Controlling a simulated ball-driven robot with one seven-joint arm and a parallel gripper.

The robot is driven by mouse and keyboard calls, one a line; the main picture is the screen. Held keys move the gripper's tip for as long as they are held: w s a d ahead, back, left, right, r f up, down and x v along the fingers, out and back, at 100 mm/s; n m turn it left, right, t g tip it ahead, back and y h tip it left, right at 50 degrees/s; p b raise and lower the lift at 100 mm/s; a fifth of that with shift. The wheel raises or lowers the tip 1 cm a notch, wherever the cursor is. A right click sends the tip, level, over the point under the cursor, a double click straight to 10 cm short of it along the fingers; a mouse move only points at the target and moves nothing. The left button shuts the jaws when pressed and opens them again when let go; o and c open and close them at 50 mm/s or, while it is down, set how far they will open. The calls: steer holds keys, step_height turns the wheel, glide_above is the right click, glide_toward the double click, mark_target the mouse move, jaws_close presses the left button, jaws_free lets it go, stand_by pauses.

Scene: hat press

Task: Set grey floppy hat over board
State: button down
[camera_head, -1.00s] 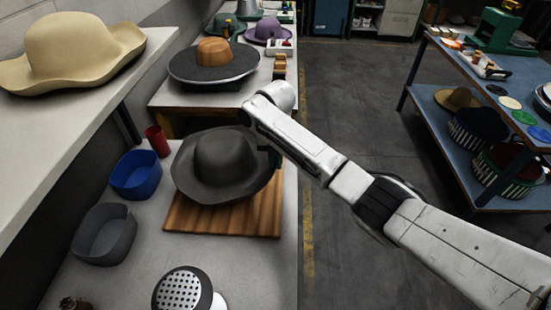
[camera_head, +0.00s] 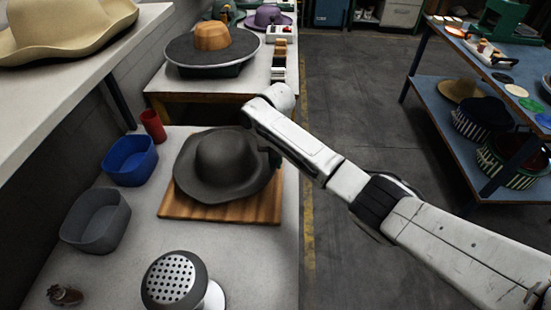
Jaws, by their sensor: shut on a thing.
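The grey floppy hat (camera_head: 226,160) is in the middle left of the view, crown up, with its wide brim drooping. It overlaps most of the wooden board (camera_head: 225,210), which lies flat on the near table and shows along its front and right edges. I cannot tell whether the brim touches the board. My gripper (camera_head: 274,158) is at the right edge of the hat's brim, shut on it. Its fingertips are mostly hidden by the brim and my wrist.
A blue bin (camera_head: 131,160), a grey bin (camera_head: 96,222) and a red cup (camera_head: 153,125) stand left of the board. A perforated steamer head (camera_head: 174,280) is in front. A hat block (camera_head: 211,50) stands on the table behind. A cream hat (camera_head: 65,30) sits on the upper left shelf.

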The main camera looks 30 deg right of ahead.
steer(key=shift+f, duration=0.4)
steer(key=shift+f+b, duration=0.55)
stand_by(0.7)
steer(key=c, duration=1.1)
jaws_free()
step_height(320, 180, up, 11)
steer(key=shift+b, duration=0.3)
steer(key=shift+f, duration=0.15)
